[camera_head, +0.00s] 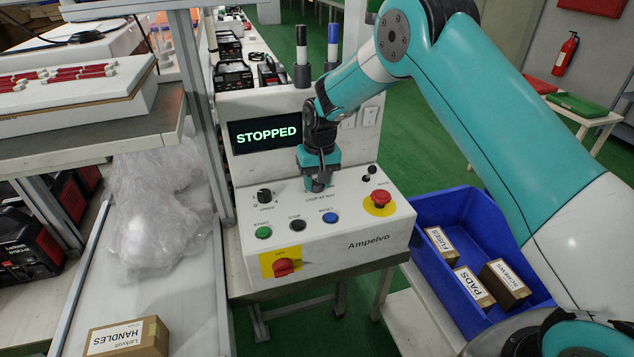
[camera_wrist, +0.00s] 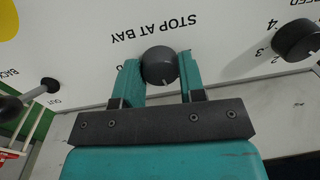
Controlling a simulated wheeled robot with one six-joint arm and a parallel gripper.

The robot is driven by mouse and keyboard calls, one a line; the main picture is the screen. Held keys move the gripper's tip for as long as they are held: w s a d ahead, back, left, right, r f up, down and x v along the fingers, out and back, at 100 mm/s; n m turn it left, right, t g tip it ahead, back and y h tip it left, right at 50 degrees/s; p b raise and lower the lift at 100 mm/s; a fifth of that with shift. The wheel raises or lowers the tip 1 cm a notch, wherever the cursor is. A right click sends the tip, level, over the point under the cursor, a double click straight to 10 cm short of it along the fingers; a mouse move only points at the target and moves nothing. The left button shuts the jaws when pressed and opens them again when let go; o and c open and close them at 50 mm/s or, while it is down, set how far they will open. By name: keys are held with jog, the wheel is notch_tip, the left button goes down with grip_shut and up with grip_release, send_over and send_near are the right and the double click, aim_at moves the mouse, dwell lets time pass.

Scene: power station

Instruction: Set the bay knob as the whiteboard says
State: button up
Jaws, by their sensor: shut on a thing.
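My gripper (camera_head: 319,184) is lowered onto the white control box (camera_head: 345,240), which bears the name Ampelvo. In the wrist view my gripper (camera_wrist: 159,68) has its two teal fingers shut on the round dark bay knob (camera_wrist: 160,64), one on each side. The label STOP AT BAY (camera_wrist: 153,27) reads upside down there. The display (camera_head: 267,134) behind the box reads STOPPED. No whiteboard is in view.
The speed knob (camera_head: 265,195) is left of my gripper; a small lever (camera_head: 370,172) and red mushroom button (camera_head: 381,198) are right. Green, black and blue buttons and a red rotary switch (camera_head: 284,267) are in front. A blue crate (camera_head: 440,205) holds boxes at the right.

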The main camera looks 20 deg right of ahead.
jog(key=shift+n, duration=1.8)
jog(key=o, duration=0.9)
jog(key=shift+r+b, duration=0.15)
jog(key=shift+b, duration=0.15)
jog(key=r, duration=0.5)
jog(key=r+b, duration=0.1)
jog(key=r, duration=0.5)
jog(key=d+r+b, duration=0.1)
jog(key=r, duration=0.5)
jog(key=shift+w+r, duration=0.1)
jog(key=shift+w, duration=0.05)
